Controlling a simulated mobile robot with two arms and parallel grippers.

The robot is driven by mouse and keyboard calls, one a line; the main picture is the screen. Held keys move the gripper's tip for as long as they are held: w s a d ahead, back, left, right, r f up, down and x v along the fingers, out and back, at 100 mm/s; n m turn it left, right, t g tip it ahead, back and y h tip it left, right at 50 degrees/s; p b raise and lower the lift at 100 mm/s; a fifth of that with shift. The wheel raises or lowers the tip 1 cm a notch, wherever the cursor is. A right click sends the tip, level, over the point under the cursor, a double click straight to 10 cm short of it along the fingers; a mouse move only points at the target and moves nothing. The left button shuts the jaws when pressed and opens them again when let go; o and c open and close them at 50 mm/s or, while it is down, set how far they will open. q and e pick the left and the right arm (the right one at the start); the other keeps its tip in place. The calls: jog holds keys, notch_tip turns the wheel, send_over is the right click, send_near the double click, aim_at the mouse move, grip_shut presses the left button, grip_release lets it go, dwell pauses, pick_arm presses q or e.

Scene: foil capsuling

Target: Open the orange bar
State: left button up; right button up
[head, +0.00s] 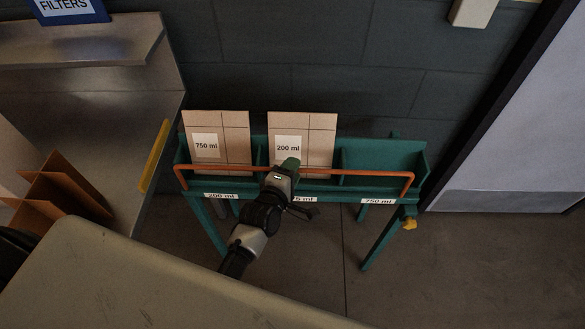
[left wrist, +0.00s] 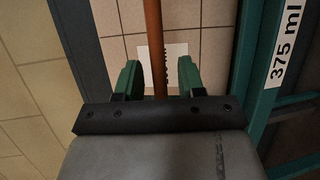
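The orange bar (head: 350,174) runs across the front of a green three-bay rack (head: 385,160), with its bent ends at the rack's two sides. My left gripper (head: 288,165) is at the middle of the bar, in front of the middle bay. In the left wrist view the bar (left wrist: 155,50) passes between the two green fingers of the gripper (left wrist: 158,78). The fingers stand apart with a gap on each side of the bar, so the gripper is open around it. My right gripper is not in view.
A box labelled 750 ml (head: 233,130) stands in the left bay and one labelled 200 ml (head: 318,130) in the middle bay. The right bay is empty. A yellow knob (head: 410,223) is by the right leg. A metal bench (head: 110,110) stands left.

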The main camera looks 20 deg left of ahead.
pick_arm(q)
jog(key=shift+w, duration=0.2)
jog(key=shift+c, duration=0.2)
grip_shut()
jog(key=shift+f, duration=0.1)
